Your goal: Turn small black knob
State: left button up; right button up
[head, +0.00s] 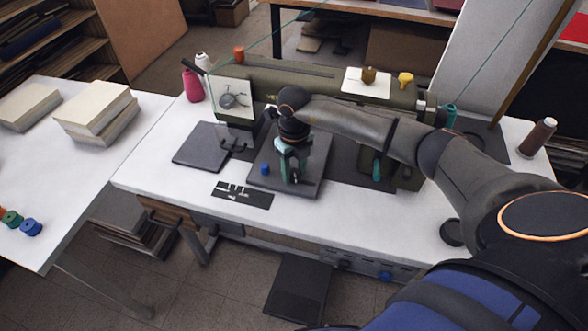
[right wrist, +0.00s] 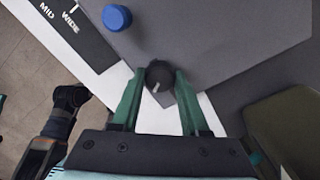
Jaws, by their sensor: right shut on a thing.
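The small black knob (right wrist: 159,76) shows in the right wrist view as a round dark knob with a pale pointer line. It sits between the two green fingers of my right gripper (right wrist: 159,82), which is shut on it. In the head view my right gripper (head: 291,173) points down over the grey plate in front of the sewing machine (head: 310,88). The knob is hidden by the gripper there. My left gripper is in neither view.
A blue knob (head: 264,168) stands close to the left of my right gripper. A black label plate (head: 242,193) with white marks lies on the white table (head: 165,186). Thread spools stand at the back, and a side table (head: 60,150) holds books and spools.

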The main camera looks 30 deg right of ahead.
grip_shut()
